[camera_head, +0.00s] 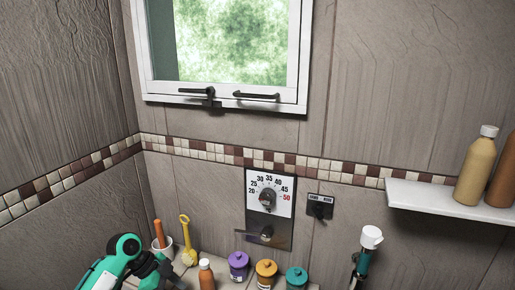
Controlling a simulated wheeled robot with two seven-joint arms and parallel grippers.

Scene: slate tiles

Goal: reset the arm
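My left arm (112,264), teal and white, comes in at the lower left. Its dark end (150,268) is beside the white cup and the orange bottle, partly cut off by the bottom edge. I cannot make out its fingertips or whether it holds anything.
A white cup (161,249) and a yellow brush (187,238) stand by the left arm. An orange bottle (206,275) and purple (238,266), amber (265,274) and teal (296,279) jars line the bottom. A dial panel (268,195) and white shelf (435,199) are on the wall.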

